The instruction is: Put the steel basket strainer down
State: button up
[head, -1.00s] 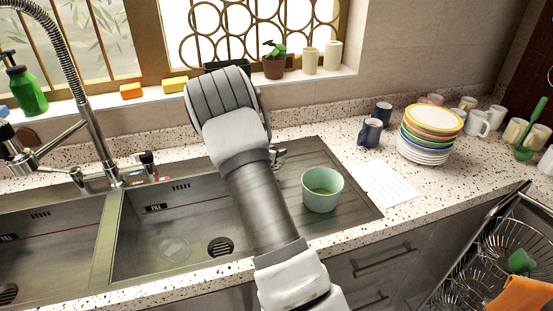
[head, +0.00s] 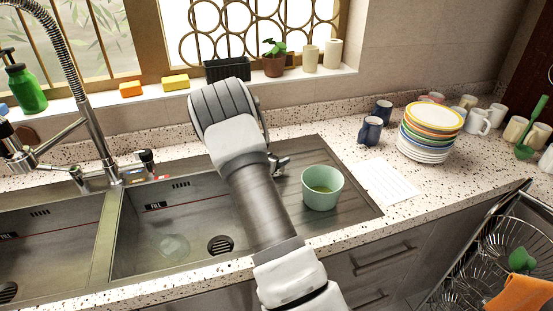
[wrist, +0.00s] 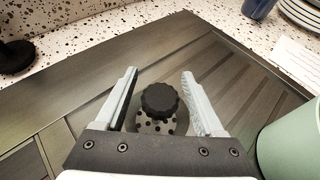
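The steel basket strainer (wrist: 162,127) shows in the wrist view, with a black ribbed knob on top and a perforated metal part below. It is at the ridged drainboard (wrist: 232,100), right of the sink bowl. My gripper (wrist: 160,76) has its two pale fingers apart, one on each side of the strainer. Gaps show between the fingers and the knob. Whether the strainer's lower edge touches a finger or the board is hard to see. In the head view my arm hides most of the strainer.
A green cup (head: 322,188) stands on the drainboard close to the right of my gripper. The sink bowl (head: 180,225) lies to the left. A white sheet (head: 388,182), dark blue mugs (head: 371,131) and stacked plates (head: 428,138) are on the counter at right.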

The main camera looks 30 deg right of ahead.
jog(key=shift+r+p, duration=0.25)
jog(key=shift+p, duration=0.05)
jog(key=v, duration=1)
jog(key=shift+s+a, duration=0.15)
jog(key=shift+a, duration=0.15)
jog(key=s+a+r+m+g+y, duration=0.2)
jog(key=s+a+r+m+g, duration=0.2)
jog(key=s+r+m, duration=1.1)
jog(key=s+a+r+m+t+y, duration=0.2)
jog(key=s+a+r+m+y, duration=0.3)
jog(key=s+a, duration=1.1)
jog(key=a+m+y, duration=0.1)
jog(key=m+y, duration=0.2)
jog(key=m, duration=0.1)
jog(key=shift+a+t+y, duration=0.4)
